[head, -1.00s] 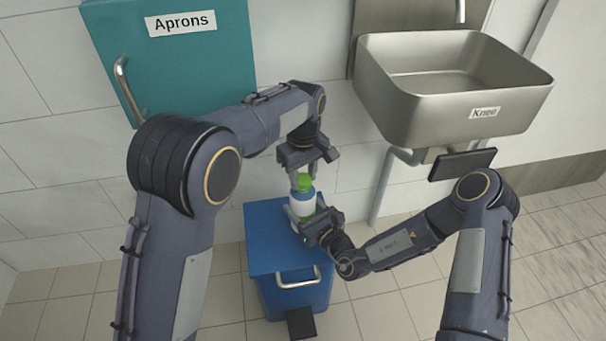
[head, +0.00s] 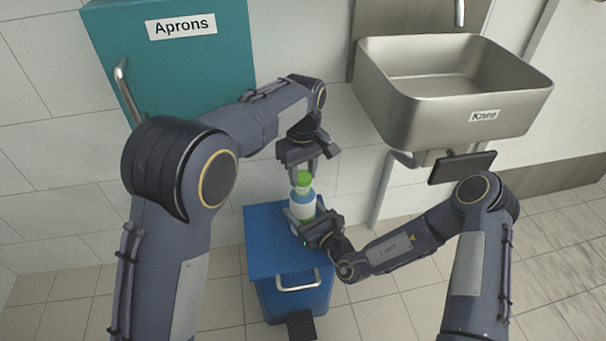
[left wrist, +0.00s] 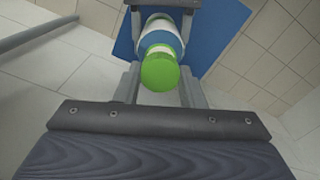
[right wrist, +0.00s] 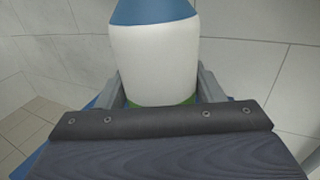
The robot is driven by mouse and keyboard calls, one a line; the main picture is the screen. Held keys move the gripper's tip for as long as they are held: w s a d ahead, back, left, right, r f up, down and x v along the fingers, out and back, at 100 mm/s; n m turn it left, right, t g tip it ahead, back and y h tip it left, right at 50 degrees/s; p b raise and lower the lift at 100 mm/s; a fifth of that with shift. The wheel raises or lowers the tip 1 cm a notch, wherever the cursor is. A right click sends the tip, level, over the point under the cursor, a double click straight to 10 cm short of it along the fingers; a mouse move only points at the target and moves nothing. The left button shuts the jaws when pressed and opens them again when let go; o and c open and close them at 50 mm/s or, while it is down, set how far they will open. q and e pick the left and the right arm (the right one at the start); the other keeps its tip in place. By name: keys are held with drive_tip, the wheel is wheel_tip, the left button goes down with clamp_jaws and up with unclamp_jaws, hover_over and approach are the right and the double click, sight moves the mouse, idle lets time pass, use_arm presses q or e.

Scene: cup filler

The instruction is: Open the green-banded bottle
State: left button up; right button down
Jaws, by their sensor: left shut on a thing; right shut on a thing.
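The bottle (head: 302,207) is upright above the blue bin, with a white body and blue shoulder. A green band (right wrist: 160,103) shows low on it in the right wrist view. My right gripper (head: 304,222) is shut around the lower body. My left gripper (head: 304,173) comes from above and is shut on the green cap (head: 303,179). The cap also shows between the fingers in the left wrist view (left wrist: 160,73). The cap sits in line above the bottle and looks raised from the shoulder; I cannot tell if it is fully clear of the neck.
The blue bin (head: 262,262) with a front handle (head: 298,281) and dark pedal stands below. A steel sink (head: 440,115) with a knee plate (head: 462,167) is at right. The teal Aprons cabinet (head: 195,70) is at upper left. Floor is clear around the bin.

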sight(303, 176)
use_arm(q)
drive_tip(key=shift+r, duration=0.1)
drive_tip(key=shift+r, duration=2.05)
use_arm(e)
drive_tip(key=shift+c, duration=1.5)
unclamp_jaws()
drive_tip(key=shift+s, duration=0.1)
